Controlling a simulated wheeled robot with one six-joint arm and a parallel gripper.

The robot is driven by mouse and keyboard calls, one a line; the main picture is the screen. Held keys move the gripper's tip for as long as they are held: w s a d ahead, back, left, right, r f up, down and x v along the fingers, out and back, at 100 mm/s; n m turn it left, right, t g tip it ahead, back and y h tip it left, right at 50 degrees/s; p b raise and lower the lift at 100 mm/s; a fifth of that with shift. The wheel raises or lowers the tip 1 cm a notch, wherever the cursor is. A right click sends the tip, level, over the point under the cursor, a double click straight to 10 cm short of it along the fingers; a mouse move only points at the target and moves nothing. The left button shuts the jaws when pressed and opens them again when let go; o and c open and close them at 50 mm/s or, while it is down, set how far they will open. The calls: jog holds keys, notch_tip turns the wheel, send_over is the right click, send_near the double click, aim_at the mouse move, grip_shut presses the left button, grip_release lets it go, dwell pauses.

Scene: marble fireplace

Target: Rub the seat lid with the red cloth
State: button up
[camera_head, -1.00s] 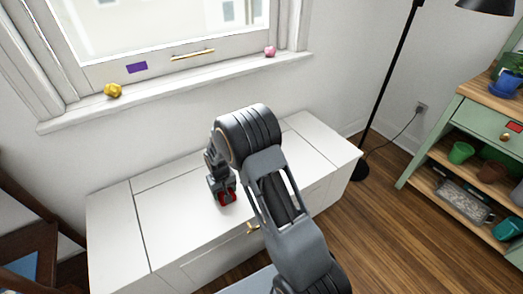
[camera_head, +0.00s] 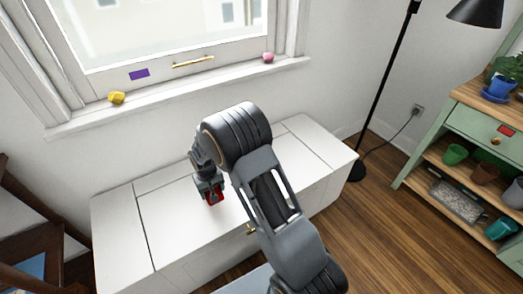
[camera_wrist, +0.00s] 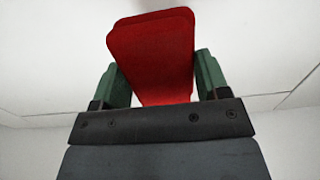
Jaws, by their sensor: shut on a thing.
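The red cloth (camera_head: 214,197) is a thick red pad held between the fingers of my gripper (camera_head: 210,190). In the wrist view the red cloth (camera_wrist: 155,55) sits between the two green fingers of my gripper (camera_wrist: 157,80), which are shut on it. The seat lid (camera_head: 165,225) is the white panel on top of the white window bench, outlined by dark seams. The cloth is at or just over the middle part of the lid. I cannot tell whether it touches. My arm hides part of the lid's right side.
A window sill (camera_head: 190,90) behind the bench holds a yellow object (camera_head: 117,97) and a pink object (camera_head: 268,57). A black floor lamp (camera_head: 385,95) stands right of the bench. A green shelf unit (camera_head: 455,130) with pots is at the far right. A brown wooden frame (camera_head: 30,235) is at the left.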

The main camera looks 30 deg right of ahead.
jog(key=shift+r+p, duration=0.75)
jog(key=shift+r, duration=0.6)
